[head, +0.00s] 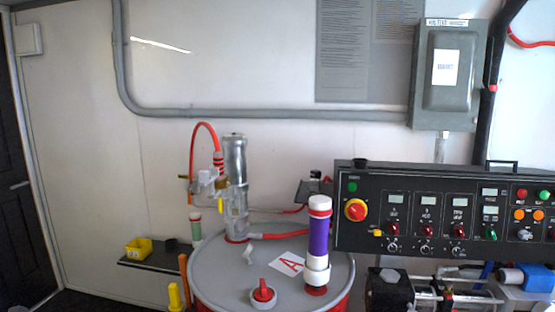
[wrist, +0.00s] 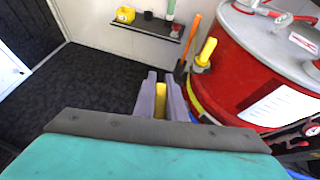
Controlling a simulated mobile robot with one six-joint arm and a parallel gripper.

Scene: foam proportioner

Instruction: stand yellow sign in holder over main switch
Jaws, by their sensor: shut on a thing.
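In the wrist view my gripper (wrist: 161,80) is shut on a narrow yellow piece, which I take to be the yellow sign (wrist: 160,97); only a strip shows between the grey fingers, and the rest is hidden. My gripper is over dark floor, left of the red drum, and is not seen in the head view. The main switch (head: 356,210) is a red knob on a yellow plate at the left end of the black control panel. Above it, on the panel's top edge, is a small black piece (head: 360,162) that looks like the holder; its opening cannot be made out.
A drum (head: 212,283) with a pump, hoses and a purple-and-white cylinder (head: 318,240) stands left of the control panel (head: 460,245). A wall shelf (head: 150,262) holds a yellow bin (head: 138,248). A yellow-handled item (wrist: 206,52) stands beside the drum. Floor at left is clear.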

